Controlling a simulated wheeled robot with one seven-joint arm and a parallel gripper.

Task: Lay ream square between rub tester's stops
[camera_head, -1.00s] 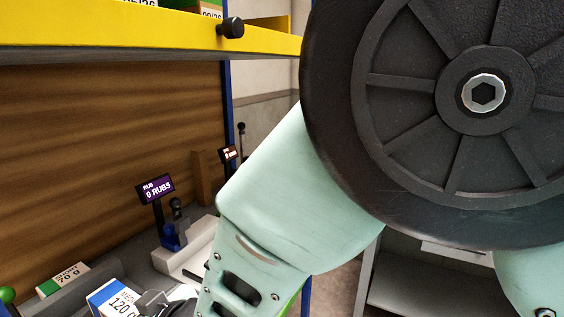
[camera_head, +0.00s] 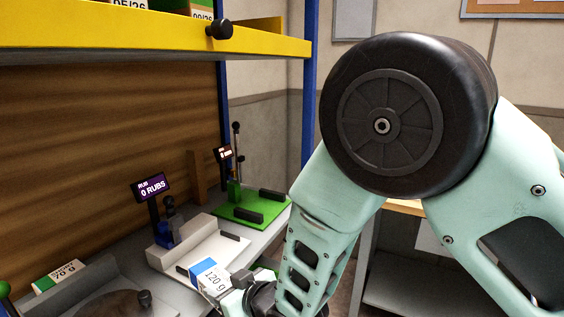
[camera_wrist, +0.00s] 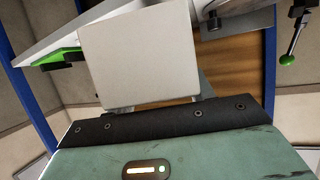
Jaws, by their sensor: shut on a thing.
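The ream (camera_head: 210,277), white with a blue band and "120 g" on its label, is held in my gripper (camera_head: 240,284) in the head view. It overlaps the near edge of the rub tester's white bed (camera_head: 201,243); I cannot tell its height above it. The tester has a "RUB 0 RUBS" display (camera_head: 152,187) and a blue clamp-like part (camera_head: 165,235). A dark stop (camera_head: 229,236) shows on the bed's right side. In the wrist view the ream (camera_wrist: 138,50) is a large pale face that hides much of what lies beyond.
A green device (camera_head: 243,209) with dark bars stands beyond the tester. A "70 g" ream (camera_head: 60,276) lies at the left near a grey unit with a dark round plate (camera_head: 112,304). A yellow shelf (camera_head: 150,32) overhangs the bench, with a blue post (camera_head: 310,90) at its end.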

